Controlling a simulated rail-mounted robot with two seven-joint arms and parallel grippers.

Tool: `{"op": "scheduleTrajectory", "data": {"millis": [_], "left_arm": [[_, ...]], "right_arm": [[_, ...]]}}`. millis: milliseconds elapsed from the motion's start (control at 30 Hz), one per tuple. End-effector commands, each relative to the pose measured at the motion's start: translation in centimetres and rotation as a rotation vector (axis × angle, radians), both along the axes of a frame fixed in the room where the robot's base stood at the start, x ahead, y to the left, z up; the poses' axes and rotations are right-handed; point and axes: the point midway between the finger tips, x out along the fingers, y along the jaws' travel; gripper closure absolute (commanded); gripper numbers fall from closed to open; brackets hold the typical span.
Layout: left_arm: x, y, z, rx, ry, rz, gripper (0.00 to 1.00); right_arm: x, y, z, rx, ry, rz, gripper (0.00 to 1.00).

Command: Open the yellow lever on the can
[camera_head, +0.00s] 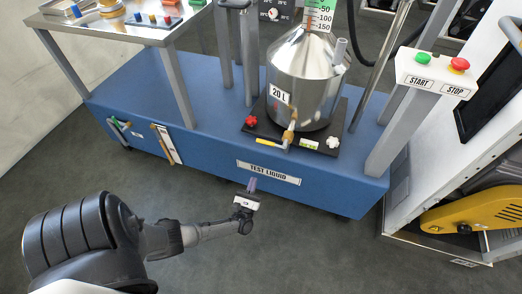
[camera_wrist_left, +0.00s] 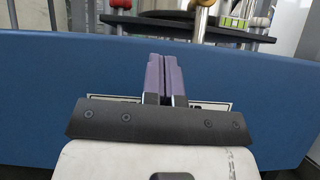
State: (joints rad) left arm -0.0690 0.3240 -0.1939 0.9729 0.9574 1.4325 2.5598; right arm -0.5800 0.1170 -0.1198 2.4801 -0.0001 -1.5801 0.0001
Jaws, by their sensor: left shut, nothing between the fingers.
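The can (camera_head: 306,80) is a shiny metal vessel labelled 20 L, standing on a black plate on the blue bench. A brass tap (camera_head: 289,134) sits low on its front. A small yellow piece (camera_head: 267,142) lies beside the tap at the plate's front edge; I cannot tell whether it is the lever. In the left wrist view the brass tap (camera_wrist_left: 204,3) shows only at the top edge. My left gripper (camera_head: 252,185) is shut and empty, in front of the bench's blue face near the TEST LIQUID label, below the tap. Its purple fingers (camera_wrist_left: 165,78) touch each other. My right gripper is not in view.
A red knob (camera_head: 250,121) and a white knob (camera_head: 333,142) flank the tap on the plate. A START/STOP box (camera_head: 436,72) stands at the right. A metal table (camera_head: 140,30) with small parts is at the left. The floor before the bench is clear.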

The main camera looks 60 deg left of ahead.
Motion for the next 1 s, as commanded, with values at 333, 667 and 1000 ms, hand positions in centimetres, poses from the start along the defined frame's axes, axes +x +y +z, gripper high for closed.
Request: {"op": "scheduleTrajectory", "data": {"millis": [333, 667, 1000], "left_arm": [[0.0, 0.0, 0.0, -0.045, -0.037, -0.042, 1.00], [0.4, 0.3, 0.3, -0.045, -0.037, -0.041, 1.00], [3.9, 3.3, 3.3, -0.042, -0.039, -0.042, 1.00]], "right_arm": [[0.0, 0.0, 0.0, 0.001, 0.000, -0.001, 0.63], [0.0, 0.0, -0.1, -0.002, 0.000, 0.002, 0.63], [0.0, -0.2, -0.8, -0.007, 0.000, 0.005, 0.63]]}}
